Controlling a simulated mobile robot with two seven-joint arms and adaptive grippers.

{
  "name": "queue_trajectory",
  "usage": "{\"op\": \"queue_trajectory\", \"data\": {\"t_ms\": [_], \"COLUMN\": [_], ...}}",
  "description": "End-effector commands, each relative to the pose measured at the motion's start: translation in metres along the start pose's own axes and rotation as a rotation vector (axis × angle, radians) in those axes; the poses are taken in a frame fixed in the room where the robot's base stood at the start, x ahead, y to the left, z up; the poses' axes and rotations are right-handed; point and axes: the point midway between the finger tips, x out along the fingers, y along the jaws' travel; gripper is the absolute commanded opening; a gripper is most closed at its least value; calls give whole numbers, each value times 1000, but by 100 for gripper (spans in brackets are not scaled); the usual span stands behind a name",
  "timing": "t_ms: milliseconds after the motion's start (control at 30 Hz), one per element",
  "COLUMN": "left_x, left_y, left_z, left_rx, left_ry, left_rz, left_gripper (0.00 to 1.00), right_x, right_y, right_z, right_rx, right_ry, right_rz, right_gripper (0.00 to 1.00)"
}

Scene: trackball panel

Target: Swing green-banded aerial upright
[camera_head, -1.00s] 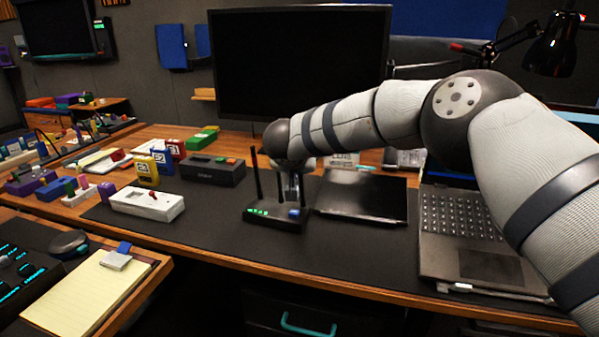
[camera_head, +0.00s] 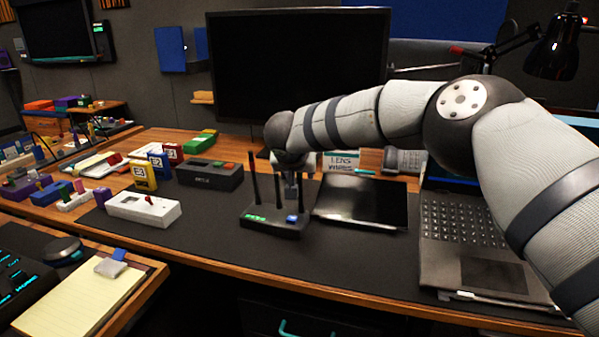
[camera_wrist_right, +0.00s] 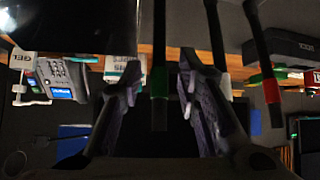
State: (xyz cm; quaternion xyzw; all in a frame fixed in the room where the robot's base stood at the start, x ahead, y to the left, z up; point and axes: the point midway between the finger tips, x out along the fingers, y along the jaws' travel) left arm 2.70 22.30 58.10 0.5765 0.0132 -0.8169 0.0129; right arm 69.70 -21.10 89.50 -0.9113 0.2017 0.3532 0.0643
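The black router (camera_head: 272,220) stands on the dark desk mat, with thin black aerials rising from it. In the right wrist view, the green-banded aerial (camera_wrist_right: 160,60) runs between the two fingers of my right gripper (camera_wrist_right: 158,110), with a gap on each side. A white-banded aerial (camera_wrist_right: 216,40) and a red-banded aerial (camera_wrist_right: 262,55) are to the right of the fingers. In the head view my right gripper (camera_head: 291,178) is at the router's rear right, its fingers partly hidden by aerials. It is open. The coloured bands cannot be made out there. My left gripper is out of view.
A black tablet-like pad (camera_head: 362,203) lies right of the router, and an open laptop (camera_head: 470,225) is farther right. A white box (camera_head: 143,208) and a dark box (camera_head: 210,174) are to the left. A large monitor (camera_head: 300,65) stands behind. The mat in front is clear.

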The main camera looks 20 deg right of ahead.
Motion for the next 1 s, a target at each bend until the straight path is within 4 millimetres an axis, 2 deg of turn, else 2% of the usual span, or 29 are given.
{"op": "queue_trajectory", "data": {"t_ms": [133, 233, 500, 633, 767, 1000], "left_x": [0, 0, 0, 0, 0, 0], "left_y": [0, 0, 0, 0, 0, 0], "left_z": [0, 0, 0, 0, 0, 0], "left_rx": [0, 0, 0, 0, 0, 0], "left_ry": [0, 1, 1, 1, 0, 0], "left_rz": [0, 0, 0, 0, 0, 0], "left_gripper": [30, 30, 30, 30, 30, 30], "right_x": [-2, -14, -86, -109, -119, -120], "right_y": [0, -1, 0, 0, 0, 0], "right_z": [-1, -2, -2, -1, 0, 0], "right_rx": [0, 0, -1, 0, 1, 1], "right_ry": [1, 3, 3, 1, 0, 0], "right_rz": [-1, -2, -3, -2, 0, 0], "right_gripper": [30, 30, 30, 30, 30, 30]}}
